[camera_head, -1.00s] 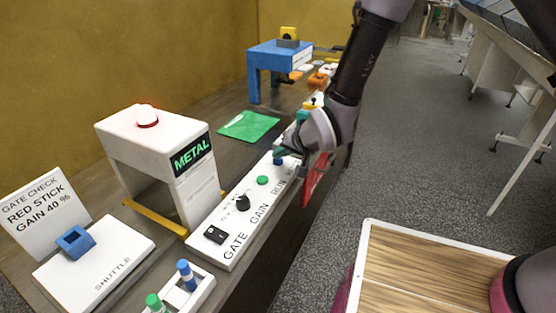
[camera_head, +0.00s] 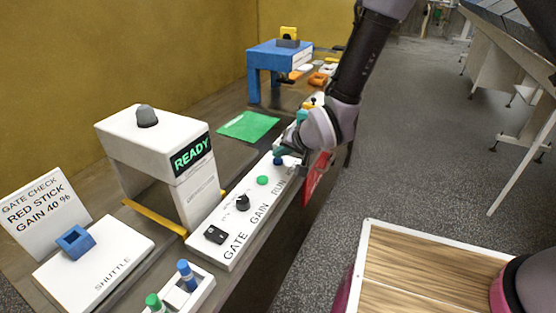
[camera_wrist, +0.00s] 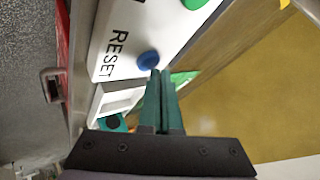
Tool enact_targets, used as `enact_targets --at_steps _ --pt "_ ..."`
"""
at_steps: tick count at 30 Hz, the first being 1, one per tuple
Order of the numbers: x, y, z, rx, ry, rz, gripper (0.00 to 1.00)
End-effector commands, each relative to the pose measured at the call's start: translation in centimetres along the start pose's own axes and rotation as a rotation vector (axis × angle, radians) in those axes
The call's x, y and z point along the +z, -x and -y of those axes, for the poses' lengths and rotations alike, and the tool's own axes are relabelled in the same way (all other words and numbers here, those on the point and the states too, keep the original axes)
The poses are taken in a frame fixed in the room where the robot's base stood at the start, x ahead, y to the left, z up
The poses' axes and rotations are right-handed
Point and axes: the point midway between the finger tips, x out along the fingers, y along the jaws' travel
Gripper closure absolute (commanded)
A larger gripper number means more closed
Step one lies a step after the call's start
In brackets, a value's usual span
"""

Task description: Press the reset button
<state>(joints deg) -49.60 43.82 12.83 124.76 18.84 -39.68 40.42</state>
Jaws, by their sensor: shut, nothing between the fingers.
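The blue reset button (camera_head: 278,161) is at the far end of the white control panel (camera_head: 222,247). In the wrist view the same blue button (camera_wrist: 148,60) sits beside the printed word RESET. My gripper (camera_head: 284,152) is shut and empty, pointing down at that end of the panel. In the wrist view its green fingertips (camera_wrist: 160,74) are right beside the button; I cannot tell whether they touch it. The gate's sign (camera_head: 191,154) reads READY in green, and the lamp (camera_head: 147,116) on top of the gate is dark grey.
The panel also has a green button (camera_head: 262,180), a black knob (camera_head: 243,202) and a black switch (camera_head: 216,234). A shuttle plate (camera_head: 110,262) and a rack with coloured sticks (camera_head: 190,293) are nearer. A green mat (camera_head: 248,126) and blue stand (camera_head: 262,60) lie beyond.

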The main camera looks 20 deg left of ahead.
Motion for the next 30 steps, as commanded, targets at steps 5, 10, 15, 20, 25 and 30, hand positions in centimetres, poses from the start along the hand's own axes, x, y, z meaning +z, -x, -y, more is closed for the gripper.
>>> enact_targets --at_steps 5,10,15,20,25,30 --pt "-0.4 0.6 0.4 0.0 -0.001 0.0 1.0" --pt "-0.4 0.6 0.4 0.0 0.0 0.001 1.0" --pt "-0.6 0.8 0.6 -0.001 0.0 -0.001 1.0" --pt "-1.3 1.8 1.3 -0.001 0.0 -0.002 1.0" --pt "-2.2 3.0 2.2 -0.002 0.0 -0.002 1.0" --pt "-2.9 3.9 2.9 -0.001 0.001 -0.001 1.0"
